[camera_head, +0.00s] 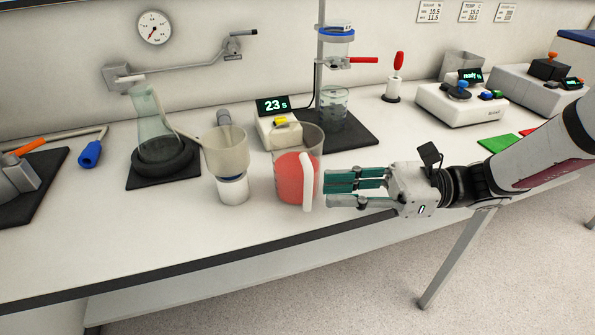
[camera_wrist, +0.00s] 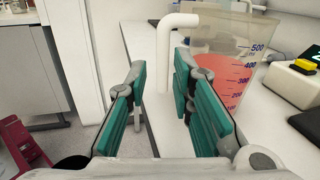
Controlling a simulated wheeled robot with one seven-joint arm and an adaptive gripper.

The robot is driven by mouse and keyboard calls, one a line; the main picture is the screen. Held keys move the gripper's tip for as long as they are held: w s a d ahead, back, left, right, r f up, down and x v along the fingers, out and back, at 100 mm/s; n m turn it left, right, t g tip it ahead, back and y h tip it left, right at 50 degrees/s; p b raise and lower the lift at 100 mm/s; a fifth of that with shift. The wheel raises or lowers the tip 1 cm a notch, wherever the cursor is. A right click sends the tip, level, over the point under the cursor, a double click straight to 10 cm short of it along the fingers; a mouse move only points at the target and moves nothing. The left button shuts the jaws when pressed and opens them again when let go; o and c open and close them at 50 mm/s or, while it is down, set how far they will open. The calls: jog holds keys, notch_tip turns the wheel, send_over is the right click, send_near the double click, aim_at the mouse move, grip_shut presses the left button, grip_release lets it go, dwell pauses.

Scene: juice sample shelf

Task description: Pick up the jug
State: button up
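The jug (camera_head: 288,178) is a clear measuring jug with red juice in its lower part and a white handle (camera_head: 307,182). It stands upright on the white bench near the front edge. My gripper (camera_head: 328,188) is just right of the jug, with its teal fingers pointing left at the handle. In the wrist view the fingers (camera_wrist: 160,100) are spread apart with nothing between them. The white handle (camera_wrist: 163,60) shows beyond the gap between them, and the jug (camera_wrist: 222,65) is behind the right finger, which hides part of it.
A funnel-like beaker (camera_head: 227,152) on a white base stands close left of the jug. A timer (camera_head: 278,122) reading 23 s sits behind it. A dark mat (camera_head: 355,135) bears a stand with a beaker (camera_head: 334,108). The front bench strip left of the jug is clear.

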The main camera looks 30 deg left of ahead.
aim_at(307, 212)
jog(key=shift+b+x, duration=0.4)
jog(key=shift+x, duration=2.35)
jog(key=shift+w+f, duration=0.1)
jog(key=shift+w, duration=0.05)
grip_shut()
